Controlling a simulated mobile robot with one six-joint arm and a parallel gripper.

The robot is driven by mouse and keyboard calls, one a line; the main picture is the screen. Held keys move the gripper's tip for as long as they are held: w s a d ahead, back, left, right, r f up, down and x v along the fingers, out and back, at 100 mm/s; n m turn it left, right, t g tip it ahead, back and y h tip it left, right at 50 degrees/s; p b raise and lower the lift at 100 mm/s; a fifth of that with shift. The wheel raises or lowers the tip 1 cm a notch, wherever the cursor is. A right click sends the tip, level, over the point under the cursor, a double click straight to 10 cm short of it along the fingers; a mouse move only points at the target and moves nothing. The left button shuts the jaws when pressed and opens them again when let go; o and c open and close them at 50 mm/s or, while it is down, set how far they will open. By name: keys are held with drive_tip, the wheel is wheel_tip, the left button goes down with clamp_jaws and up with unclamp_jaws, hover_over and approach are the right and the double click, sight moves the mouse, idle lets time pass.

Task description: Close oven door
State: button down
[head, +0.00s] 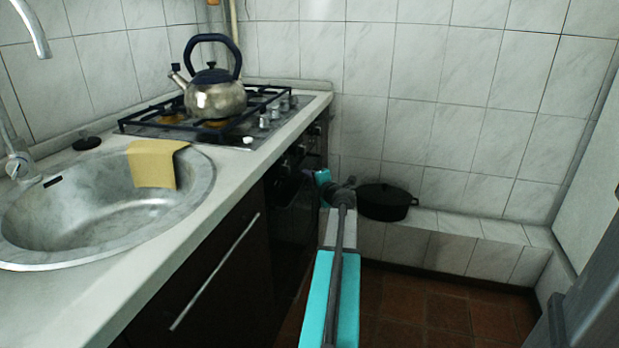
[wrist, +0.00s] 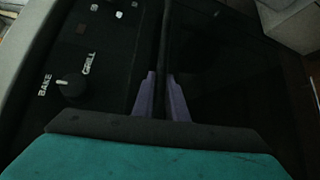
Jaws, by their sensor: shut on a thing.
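The dark oven is built in under the counter, left of my arm in the head view; its door (head: 290,215) is partly in shadow. In the wrist view the dark glass door (wrist: 225,60) lies right of the control panel (wrist: 95,45). The thin dark handle bar (wrist: 165,30) runs along the door's edge beside the panel. My gripper (wrist: 160,85) has its purple fingers shut around the handle. In the head view my gripper (head: 323,178) is at the oven front, its fingers hidden. I cannot tell whether the door is fully flush.
A kettle (head: 214,98) stands on the gas hob (head: 165,128) above the oven. The counter holds a sink (head: 100,215) with a yellow cloth (head: 155,165). A black pot (head: 385,202) sits on the tiled ledge (head: 450,222). The tiled floor (head: 440,310) right of my arm is clear.

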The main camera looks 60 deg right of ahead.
drive_tip(key=c, duration=2)
unclamp_jaws()
drive_tip(key=shift+w+a+r, duration=0.15)
drive_tip(key=shift+w+a, duration=0.1)
drive_tip(key=shift+w, duration=0.2)
drive_tip(key=shift+c, duration=0.2)
drive_tip(key=shift+s+a, duration=0.1)
drive_tip(key=shift+s, duration=0.05)
drive_tip(key=p+v, duration=0.3)
drive_tip(key=v, duration=1.1)
drive_tip(key=shift+s+d+f+p, duration=0.25)
drive_tip(key=shift+d+p, duration=0.05)
drive_tip(key=shift+d, duration=0.05)
